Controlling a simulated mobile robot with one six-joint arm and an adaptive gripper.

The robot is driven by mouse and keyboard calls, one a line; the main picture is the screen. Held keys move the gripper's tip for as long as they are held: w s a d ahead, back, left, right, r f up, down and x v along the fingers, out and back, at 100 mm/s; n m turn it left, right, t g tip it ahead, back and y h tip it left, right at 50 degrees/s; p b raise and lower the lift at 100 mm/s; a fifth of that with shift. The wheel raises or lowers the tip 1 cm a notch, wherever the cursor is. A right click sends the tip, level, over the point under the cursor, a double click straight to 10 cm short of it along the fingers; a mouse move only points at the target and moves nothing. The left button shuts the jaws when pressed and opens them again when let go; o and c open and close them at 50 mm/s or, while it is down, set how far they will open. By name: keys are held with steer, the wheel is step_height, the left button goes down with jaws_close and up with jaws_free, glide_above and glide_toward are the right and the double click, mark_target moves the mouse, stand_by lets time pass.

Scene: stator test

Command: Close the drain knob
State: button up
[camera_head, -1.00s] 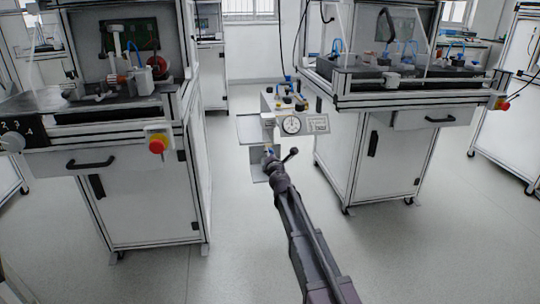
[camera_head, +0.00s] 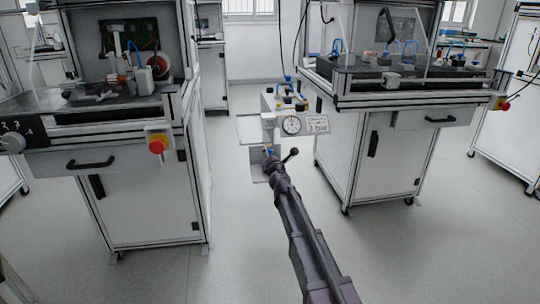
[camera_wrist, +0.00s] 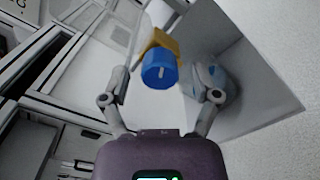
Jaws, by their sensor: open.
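The drain knob (camera_wrist: 160,72) is a blue cap with a pale line on its face, below a brass-yellow fitting (camera_wrist: 162,42) in the wrist view. My gripper (camera_wrist: 158,92) is open, with one finger to the left and one to the right. The knob shows centrally between and just above the fingers, with a visible gap on both sides. I cannot tell how far the fingertips reach along it. In the head view my gripper (camera_head: 270,162) is just below the small gauge unit, and the knob is too small to make out clearly.
A round pressure gauge (camera_head: 291,125) and a "3 bar" sign (camera_head: 317,125) sit just above my gripper. A workbench with a red emergency button (camera_head: 157,144) stands left, another bench (camera_head: 375,150) right. Pale floor lies open between them.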

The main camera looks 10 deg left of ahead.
steer(key=v, duration=1.1)
steer(key=shift+s, duration=0.35)
steer(key=shift+d, duration=0.25)
